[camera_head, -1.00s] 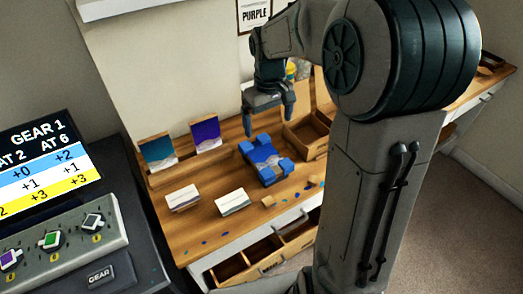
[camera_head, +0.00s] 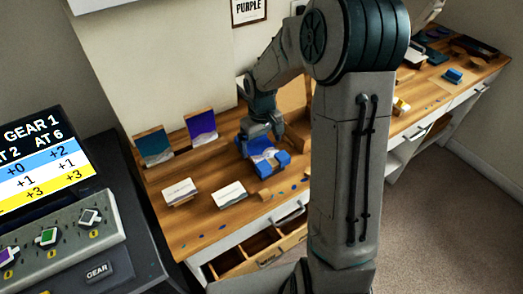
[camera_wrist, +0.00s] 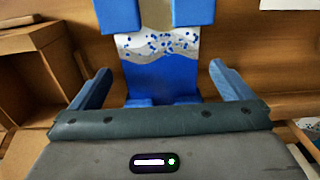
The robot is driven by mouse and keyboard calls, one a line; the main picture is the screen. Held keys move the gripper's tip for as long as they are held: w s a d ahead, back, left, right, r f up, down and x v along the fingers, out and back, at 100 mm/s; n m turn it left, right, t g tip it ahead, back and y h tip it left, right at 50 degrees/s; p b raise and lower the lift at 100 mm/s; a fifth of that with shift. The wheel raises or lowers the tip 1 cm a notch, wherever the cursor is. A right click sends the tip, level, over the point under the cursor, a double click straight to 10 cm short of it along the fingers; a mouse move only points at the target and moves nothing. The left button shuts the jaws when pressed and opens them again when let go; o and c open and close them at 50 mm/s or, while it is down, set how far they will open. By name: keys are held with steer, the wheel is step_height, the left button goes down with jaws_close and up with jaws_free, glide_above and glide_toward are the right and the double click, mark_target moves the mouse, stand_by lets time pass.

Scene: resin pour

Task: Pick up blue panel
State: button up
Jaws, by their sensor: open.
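The blue panel (camera_head: 262,146) lies in a blue holder (camera_head: 272,166) with raised corner blocks on the wooden desk. In the wrist view the panel (camera_wrist: 163,74) has a blue part and a pale wavy band with blue specks. My gripper (camera_head: 263,134) is over the panel's far end in the head view, pointing down. In the wrist view my gripper (camera_wrist: 162,76) is open, with one blue-grey finger to each side of the panel and a gap on both sides. Whether the fingertips are level with the panel, I cannot tell.
A teal panel (camera_head: 153,146) and a purple panel (camera_head: 201,126) stand behind, at the back left. Two white cards (camera_head: 180,191) (camera_head: 229,194) stand at the front left. An open wooden box (camera_wrist: 37,72) is close to my gripper. An open drawer (camera_head: 240,268) juts out below.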

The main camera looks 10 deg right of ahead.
steer(key=shift+f, duration=0.95)
steer(key=shift+c, duration=0.3)
steer(key=c, duration=0.8)
steer(key=shift+r, duration=0.1)
